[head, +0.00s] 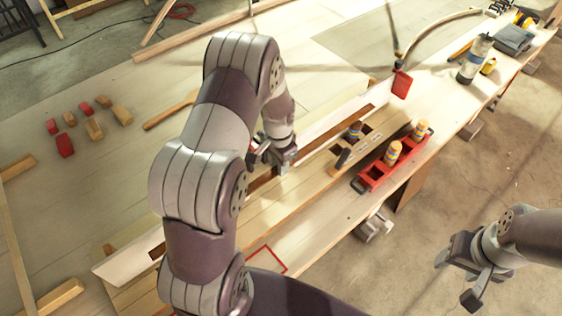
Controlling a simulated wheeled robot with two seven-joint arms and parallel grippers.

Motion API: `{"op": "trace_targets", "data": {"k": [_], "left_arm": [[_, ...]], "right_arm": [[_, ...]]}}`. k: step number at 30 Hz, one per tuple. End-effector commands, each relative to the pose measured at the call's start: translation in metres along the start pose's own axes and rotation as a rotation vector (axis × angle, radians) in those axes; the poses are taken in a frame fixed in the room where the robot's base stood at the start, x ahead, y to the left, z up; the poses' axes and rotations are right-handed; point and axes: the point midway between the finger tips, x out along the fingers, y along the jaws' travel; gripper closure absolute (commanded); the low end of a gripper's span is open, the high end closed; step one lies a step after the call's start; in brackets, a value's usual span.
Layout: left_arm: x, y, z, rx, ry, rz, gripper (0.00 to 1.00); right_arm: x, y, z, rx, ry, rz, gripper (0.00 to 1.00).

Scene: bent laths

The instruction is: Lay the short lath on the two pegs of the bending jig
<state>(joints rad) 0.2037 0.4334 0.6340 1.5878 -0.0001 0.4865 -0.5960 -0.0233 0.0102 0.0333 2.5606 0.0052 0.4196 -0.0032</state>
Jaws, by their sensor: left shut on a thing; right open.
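My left gripper (279,158) is shut over the middle of the workbench, with its arm covering much of the view there. The exact grip is hard to see. My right gripper (464,281) is open and empty at lower right, over the floor beside the bench.
A red clamp-like piece (402,84) and a curved lath (437,29) are at the far end. Small red and wooden blocks (95,129) lie at left. A grey bottle (474,60) stands far right.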

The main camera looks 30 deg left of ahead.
Motion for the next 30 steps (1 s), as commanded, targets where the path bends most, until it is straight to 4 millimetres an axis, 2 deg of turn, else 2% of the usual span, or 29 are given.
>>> {"op": "trace_targets", "data": {"k": [1, 3, 9, 24, 30], "left_arm": [[0.011, 0.0, 0.0, 0.0, 0.0, 0.0, 1.0], [0.017, 0.0, 0.0, 0.0, 0.0, 0.0, 1.0], [0.023, 0.0, -0.001, 0.0, 0.001, -0.001, 1.0], [-0.026, 0.0, 0.0, 0.0, 0.0, 0.0, 1.0], [-0.026, 0.0, 0.0, 0.0, 0.0, 0.0, 1.0]], "right_arm": [[0.009, 0.0, 0.001, 0.0, 0.0, 0.0, 0.45], [0.013, 0.0, 0.001, 0.0, 0.0, 0.0, 0.45], [0.016, 0.0, 0.002, 0.0, 0.0, 0.0, 0.45], [-0.025, 0.0, -0.003, 0.0, 0.001, 0.0, 0.45], [-0.024, 0.0, -0.003, 0.0, 0.0, 0.0, 0.45]]}}
